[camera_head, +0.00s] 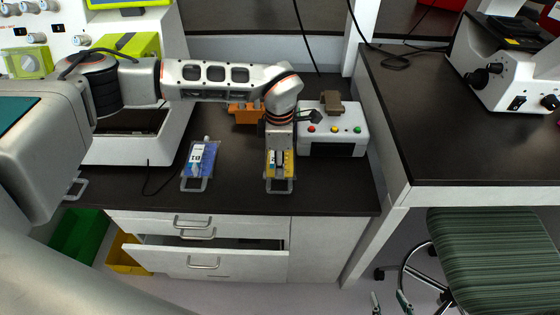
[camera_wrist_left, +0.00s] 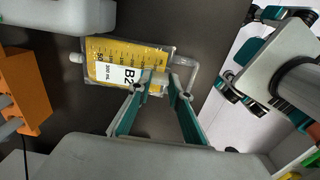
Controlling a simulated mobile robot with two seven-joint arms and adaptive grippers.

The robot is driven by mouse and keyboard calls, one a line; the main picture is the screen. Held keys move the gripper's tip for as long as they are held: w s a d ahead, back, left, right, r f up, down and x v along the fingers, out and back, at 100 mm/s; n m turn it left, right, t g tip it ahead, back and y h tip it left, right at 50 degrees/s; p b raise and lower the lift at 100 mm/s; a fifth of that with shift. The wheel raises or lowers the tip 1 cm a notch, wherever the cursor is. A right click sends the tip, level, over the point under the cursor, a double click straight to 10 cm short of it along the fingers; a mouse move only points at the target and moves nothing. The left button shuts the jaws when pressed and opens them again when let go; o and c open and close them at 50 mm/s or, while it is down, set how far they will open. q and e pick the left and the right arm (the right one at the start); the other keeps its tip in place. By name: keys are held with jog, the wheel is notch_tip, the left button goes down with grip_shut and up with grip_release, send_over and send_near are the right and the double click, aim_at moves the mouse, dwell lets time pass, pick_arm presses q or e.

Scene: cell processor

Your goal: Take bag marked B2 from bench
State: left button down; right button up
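The bag marked B2 (camera_wrist_left: 110,58), clear with yellow contents and a white label, lies on the dark bench; the head view shows it (camera_head: 271,170) near the front edge. My left gripper (camera_head: 279,158) points down over it. In the left wrist view its fingers (camera_wrist_left: 163,72) stand apart at the bag's handle end, with a pale piece of the bag between the tips. Contact is unclear. My right gripper (camera_head: 390,301) is low at the bottom of the head view, its fingertips apart and empty.
A blue bag (camera_head: 198,160) lies on the bench to the left. A white box with coloured buttons (camera_head: 333,130) stands just right of my left gripper, and an orange block (camera_head: 243,114) behind it. A drawer (camera_head: 205,256) below is partly open. A stool (camera_head: 500,250) stands right.

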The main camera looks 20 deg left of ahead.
pick_arm(q)
jog(key=shift+r, duration=0.1)
jog(key=shift+a+r, duration=0.2)
jog(key=shift+r, duration=0.2)
notch_tip(320, 180, up, 6)
jog(key=shift+r, duration=0.1)
jog(key=s+a, duration=0.2)
jog(key=a, duration=0.7)
jog(key=s+a, duration=0.3)
jog(key=a, duration=0.6)
jog(key=shift+s+a, duration=0.25)
jog(key=shift+a, duration=0.15)
jog(key=c, duration=2.6)
grip_release()
grip_shut()
